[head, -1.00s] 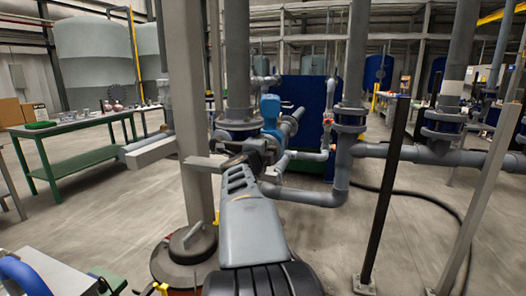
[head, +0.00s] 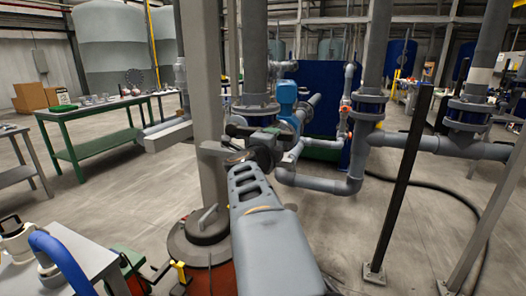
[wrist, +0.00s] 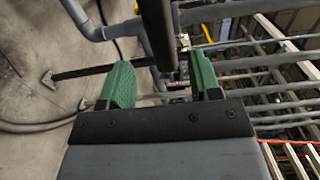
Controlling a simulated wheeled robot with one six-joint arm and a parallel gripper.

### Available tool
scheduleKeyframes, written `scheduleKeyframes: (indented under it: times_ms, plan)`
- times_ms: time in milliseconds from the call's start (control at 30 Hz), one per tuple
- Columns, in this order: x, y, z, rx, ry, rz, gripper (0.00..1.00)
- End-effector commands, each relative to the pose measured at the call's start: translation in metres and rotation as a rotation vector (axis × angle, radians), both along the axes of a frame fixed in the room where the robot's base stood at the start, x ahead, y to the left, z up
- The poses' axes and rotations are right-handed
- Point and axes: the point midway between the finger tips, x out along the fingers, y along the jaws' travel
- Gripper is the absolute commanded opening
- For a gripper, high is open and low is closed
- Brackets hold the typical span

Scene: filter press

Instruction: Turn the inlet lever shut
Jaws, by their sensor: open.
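My gripper (wrist: 160,76) has two green fingers, which stand apart with a clear gap in the wrist view. A dark bar (wrist: 157,28) comes in from the top of that view and ends between the fingers, near the fingertips. It looks like a lever handle, but I cannot tell for certain. I see no clear contact with either finger. In the head view my gripper (head: 248,143) is at the grey pipework, just left of a blue valve body (head: 286,96). My own arm hides much of this area, and no inlet lever shows clearly there.
A grey column (head: 204,80) stands close left of my gripper. A black post (head: 400,180) and grey pipes (head: 318,184) are to the right. A red drum with a dark lid (head: 200,236) is below. A green table (head: 105,118) stands back left. Open floor lies between.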

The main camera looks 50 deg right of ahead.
Motion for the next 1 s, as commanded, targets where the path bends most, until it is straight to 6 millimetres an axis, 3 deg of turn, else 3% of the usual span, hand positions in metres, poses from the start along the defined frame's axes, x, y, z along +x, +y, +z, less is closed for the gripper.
scheduleKeyframes:
  times_ms: [200, 400, 1000]
  plan:
    - [-0.013, 0.042, 0.002, 0.0, -0.002, 0.005, 0.57]
    - [-0.021, 0.065, 0.001, 0.001, -0.002, 0.003, 0.57]
    - [-0.025, 0.075, -0.001, 0.002, 0.0, 0.0, 0.57]
